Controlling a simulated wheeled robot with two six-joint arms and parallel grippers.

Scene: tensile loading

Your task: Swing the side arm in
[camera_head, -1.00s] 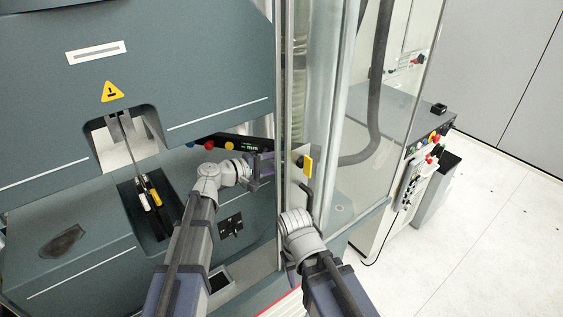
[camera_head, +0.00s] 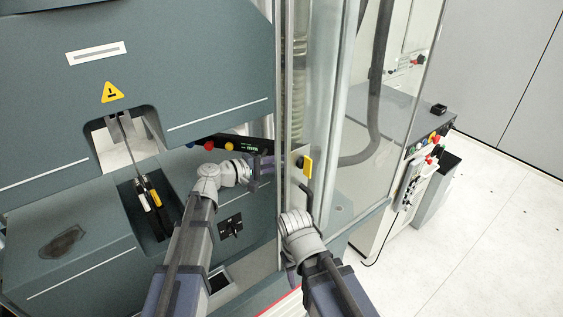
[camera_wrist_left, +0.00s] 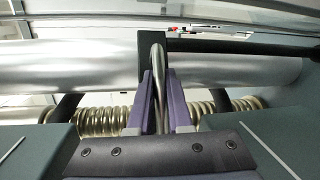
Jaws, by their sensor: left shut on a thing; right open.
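My left gripper (camera_head: 264,165) is beside the upright frame edge of the machine; its fingertips are hard to make out there. In the left wrist view, its purple fingers (camera_wrist_left: 160,105) are shut on a curved metal handle (camera_wrist_left: 158,55). The handle stands against a dark block joined to a black bar (camera_wrist_left: 240,47), which I take to be the side arm. The side arm is not clear in the head view. My right gripper (camera_head: 290,268) is low by the glass door, open, its fingers mostly hidden by its wrist.
The glass door (camera_head: 350,185) has a black handle and yellow tag (camera_head: 307,167). Left is the green machine housing (camera_head: 200,60) with a recess holding yellow-and-white handled parts (camera_head: 150,195). A silver column (camera_wrist_left: 80,65) and a brass-coloured screw (camera_wrist_left: 100,122) lie close to my left gripper.

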